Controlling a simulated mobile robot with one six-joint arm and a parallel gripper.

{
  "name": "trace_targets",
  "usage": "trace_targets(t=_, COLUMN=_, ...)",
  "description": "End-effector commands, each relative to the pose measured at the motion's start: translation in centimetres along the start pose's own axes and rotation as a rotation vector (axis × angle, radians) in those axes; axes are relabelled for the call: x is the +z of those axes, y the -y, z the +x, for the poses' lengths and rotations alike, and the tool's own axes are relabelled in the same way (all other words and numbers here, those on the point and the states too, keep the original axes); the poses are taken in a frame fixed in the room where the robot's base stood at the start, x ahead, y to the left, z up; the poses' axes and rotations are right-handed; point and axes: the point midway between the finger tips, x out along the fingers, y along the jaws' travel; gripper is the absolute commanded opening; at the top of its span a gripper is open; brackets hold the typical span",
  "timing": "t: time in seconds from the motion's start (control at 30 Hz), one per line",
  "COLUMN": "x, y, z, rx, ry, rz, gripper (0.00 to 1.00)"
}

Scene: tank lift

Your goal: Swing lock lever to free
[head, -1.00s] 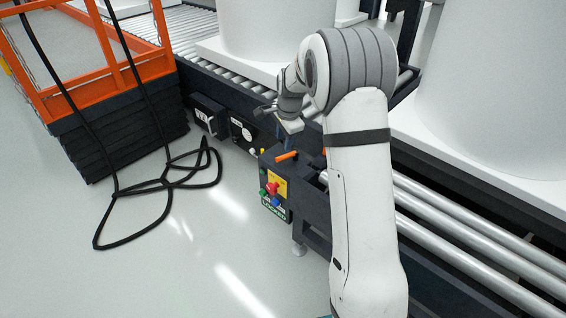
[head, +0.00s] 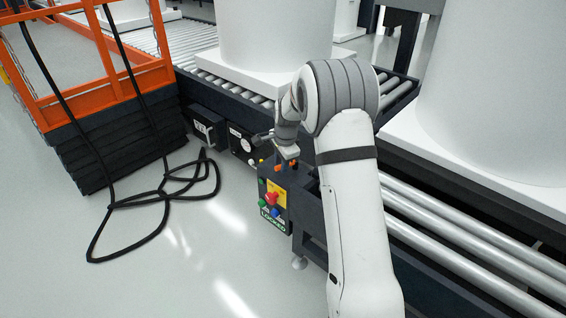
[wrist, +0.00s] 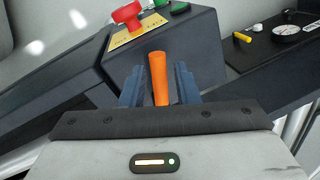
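The orange lock lever (wrist: 159,78) stands between the two fingers of my gripper (wrist: 160,85) in the wrist view. A narrow gap shows on each side of it, so my gripper is open around it. In the head view my gripper (head: 287,152) is over the dark control box, and a small orange part of the lever (head: 278,168) shows just below it.
The box (head: 297,190) carries a red knob (head: 271,198) and green and blue buttons. A roller conveyor bears large white tanks behind. An orange-railed lift (head: 110,75) and looped black hose lie at left. The floor in front is clear.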

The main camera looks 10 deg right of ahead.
Motion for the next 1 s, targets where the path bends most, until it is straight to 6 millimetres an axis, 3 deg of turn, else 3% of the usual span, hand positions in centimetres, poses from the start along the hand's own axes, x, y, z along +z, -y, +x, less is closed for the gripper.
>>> trace_targets(t=0.33, x=0.1, y=0.0, z=0.0, rx=0.0, ry=0.0, rz=-0.001, gripper=0.0)
trace_targets(t=0.63, x=0.1, y=0.1, z=0.0, rx=-0.001, ry=0.0, rz=-0.002, gripper=0.0)
trace_targets(t=0.87, x=-0.8, y=-0.1, z=-0.2, rx=-0.001, ry=-0.008, rz=0.024, gripper=0.0)
trace_targets(t=1.0, x=-2.2, y=-0.3, z=-0.4, rx=-0.001, ry=-0.023, rz=0.091, gripper=0.0)
